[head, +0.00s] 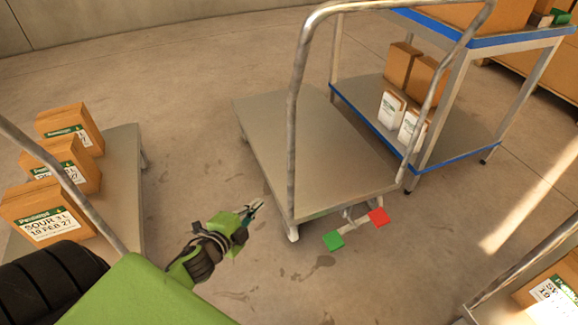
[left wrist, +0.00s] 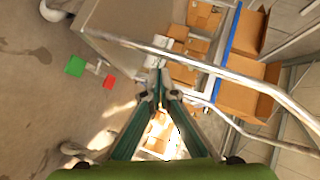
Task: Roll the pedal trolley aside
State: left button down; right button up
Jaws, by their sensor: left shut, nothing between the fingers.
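The pedal trolley (head: 310,150) stands in the middle of the head view, an empty grey flatbed with a tall bent metal handle (head: 293,110). A green pedal (head: 333,241) and a red pedal (head: 378,216) stick out under its near edge. My left gripper (head: 257,206) is shut and empty, just left of the trolley's near left corner in the head view. In the left wrist view the fingers (left wrist: 159,82) meet in front of the metal handle (left wrist: 200,65), with the green pedal (left wrist: 75,66) to the left. Contact with the handle cannot be told. My right gripper is out of view.
A flat trolley (head: 122,180) with several cartons (head: 52,212) stands at left. A blue-edged shelf cart (head: 470,150) with boxes and white packs stands close at the trolley's right. Another loaded trolley (head: 520,265) is at lower right. Floor behind the trolley is open.

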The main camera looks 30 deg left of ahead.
pick_arm(q)
jog(key=w+d+r+m+t+h+b, duration=0.1)
jog(key=d+r+m+t+b, duration=0.1)
jog(key=r, duration=0.4)
jog(key=d+r+m+t+h+b, duration=0.1)
jog(key=d+r+m+t+b, duration=0.15)
jog(key=r, duration=0.35)
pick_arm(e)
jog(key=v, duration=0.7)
pick_arm(q)
send_near(288, 147)
jog(key=w+d+r, duration=0.4)
jog(key=d, duration=0.1)
jog(key=shift+w+a+f+g, duration=0.1)
jog(key=shift+w+a+g, duration=0.35)
jog(key=shift+w+a, duration=0.95)
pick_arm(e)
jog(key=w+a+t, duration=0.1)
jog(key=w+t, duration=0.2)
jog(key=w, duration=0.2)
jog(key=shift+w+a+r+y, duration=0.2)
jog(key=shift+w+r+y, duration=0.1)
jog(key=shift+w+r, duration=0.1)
pick_arm(q)
jog(key=shift+w+a, duration=0.1)
